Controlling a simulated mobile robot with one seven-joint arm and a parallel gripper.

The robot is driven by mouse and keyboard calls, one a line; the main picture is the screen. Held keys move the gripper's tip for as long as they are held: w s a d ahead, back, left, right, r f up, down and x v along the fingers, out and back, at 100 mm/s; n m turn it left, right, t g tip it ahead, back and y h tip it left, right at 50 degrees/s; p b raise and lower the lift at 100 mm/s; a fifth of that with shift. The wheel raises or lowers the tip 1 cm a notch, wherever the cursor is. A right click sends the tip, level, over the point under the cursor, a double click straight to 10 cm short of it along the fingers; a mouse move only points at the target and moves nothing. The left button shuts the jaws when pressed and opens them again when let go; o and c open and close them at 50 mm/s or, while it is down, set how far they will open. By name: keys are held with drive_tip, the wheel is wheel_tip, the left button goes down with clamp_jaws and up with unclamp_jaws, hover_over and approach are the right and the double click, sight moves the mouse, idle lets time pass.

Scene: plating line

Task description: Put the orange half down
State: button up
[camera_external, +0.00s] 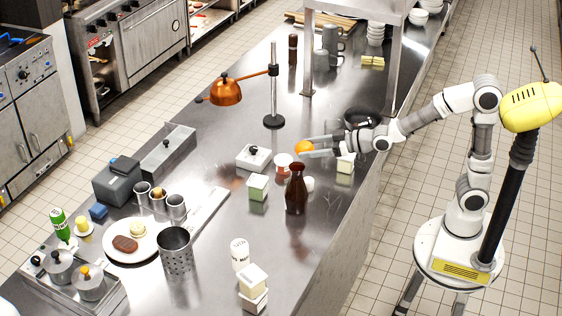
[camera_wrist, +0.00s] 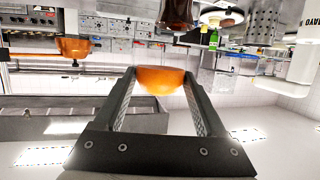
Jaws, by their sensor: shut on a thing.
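The orange half (camera_external: 304,147) is held between the two fingertips of my gripper (camera_external: 318,148), above the steel counter near its right side. In the wrist view, the orange half (camera_wrist: 160,85) sits between the ends of both fingers of my gripper (camera_wrist: 160,92), its rounded orange side showing. The cut face cannot be made out. Below and around it in the outside view are a red and white tub (camera_external: 283,164) and a dark brown bottle (camera_external: 296,190), which look apart from the fruit.
The steel counter (camera_external: 225,272) has a white lidded box (camera_external: 253,157), a green-white block (camera_external: 258,187) and a dark pan (camera_external: 361,117) near my gripper. A copper heat lamp (camera_external: 226,92) stands further left. A plate (camera_external: 157,246) with food is at front left.

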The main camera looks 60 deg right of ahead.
drive_tip(key=s+a+f+n+g+y+b, duration=0.45)
drive_tip(key=a+n+y+b, duration=0.2)
drive_tip(key=a+b, duration=0.2)
wheel_tip(320, 180, down, 7)
drive_tip(key=shift+s+a+t+y+p, duration=0.25)
drive_tip(key=shift+a+t+y+p, duration=0.1)
drive_tip(key=shift+a, duration=0.1)
drive_tip(key=shift+f, duration=0.1)
drive_tip(key=b, duration=0.6)
hover_over(298, 255)
wheel_tip(298, 255, down, 7)
drive_tip(key=shift+f, duration=0.1)
wheel_tip(298, 255, down, 2)
drive_tip(key=shift+a+f+b, duration=0.1)
drive_tip(key=shift+f+b, duration=0.1)
drive_tip(key=shift+b, duration=0.45)
drive_tip(key=shift+f, duration=0.45)
